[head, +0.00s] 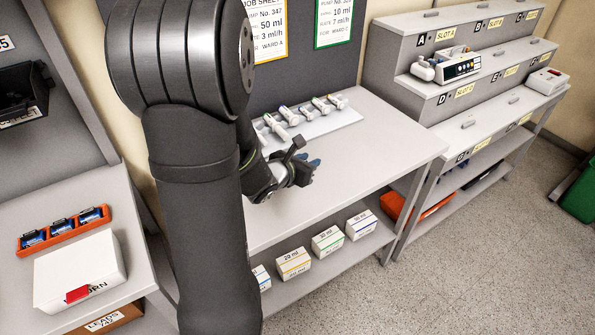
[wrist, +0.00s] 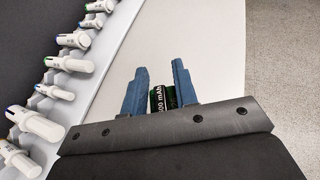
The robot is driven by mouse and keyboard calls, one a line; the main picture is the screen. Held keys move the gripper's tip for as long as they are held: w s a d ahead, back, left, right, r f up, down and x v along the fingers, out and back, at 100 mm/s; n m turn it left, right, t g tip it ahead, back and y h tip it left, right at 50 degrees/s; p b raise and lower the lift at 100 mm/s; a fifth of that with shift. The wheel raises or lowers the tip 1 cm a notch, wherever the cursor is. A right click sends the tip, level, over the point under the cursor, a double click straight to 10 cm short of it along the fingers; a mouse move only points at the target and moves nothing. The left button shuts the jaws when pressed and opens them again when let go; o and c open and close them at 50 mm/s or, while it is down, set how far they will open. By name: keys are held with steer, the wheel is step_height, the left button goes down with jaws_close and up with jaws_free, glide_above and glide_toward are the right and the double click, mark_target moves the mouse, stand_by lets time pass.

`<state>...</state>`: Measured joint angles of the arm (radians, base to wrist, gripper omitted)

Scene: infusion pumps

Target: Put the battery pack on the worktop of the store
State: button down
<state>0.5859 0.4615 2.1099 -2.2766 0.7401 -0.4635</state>
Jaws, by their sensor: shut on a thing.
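In the wrist view, the blue fingers of my gripper (wrist: 160,75) are shut on a dark green and black battery pack (wrist: 158,100) with white "mAh" lettering. The pack is hidden behind my gripper in the head view. In the wrist view, the pale worktop (wrist: 205,40) lies below the fingers; I cannot tell the height of the pack over it. A left-hand unit has its own light worktop (head: 20,190).
An orange tray (head: 62,232) of blue cells and a white box (head: 80,268) with a red tab stand on the left unit. A syringe rack (head: 325,122) lies at the middle worktop's back. Stepped shelving (head: 450,85) with a pump (head: 460,67) stands right. The middle worktop's right part is clear.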

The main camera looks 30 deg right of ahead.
steer(key=w+f, duration=0.1)
steer(key=w+a, duration=0.1)
steer(key=w+f, duration=0.1)
steer(key=w, duration=0.1)
steer(key=shift+a+f, duration=0.25)
steer(key=shift+f, duration=2)
steer(key=shift+f, duration=0.2)
steer(key=c, duration=1.1)
jaws_free()
steer(key=shift+c, duration=0.2)
steer(key=shift+r, duration=0.1)
steer(key=shift+r, duration=0.15)
steer(key=v, duration=1.1)
steer(key=shift+a, duration=0.15)
steer(key=shift+s+a+r, duration=0.1)
steer(key=shift+s+a, duration=0.05)
steer(key=shift+a, duration=0.1)
steer(key=shift+c, duration=1.3)
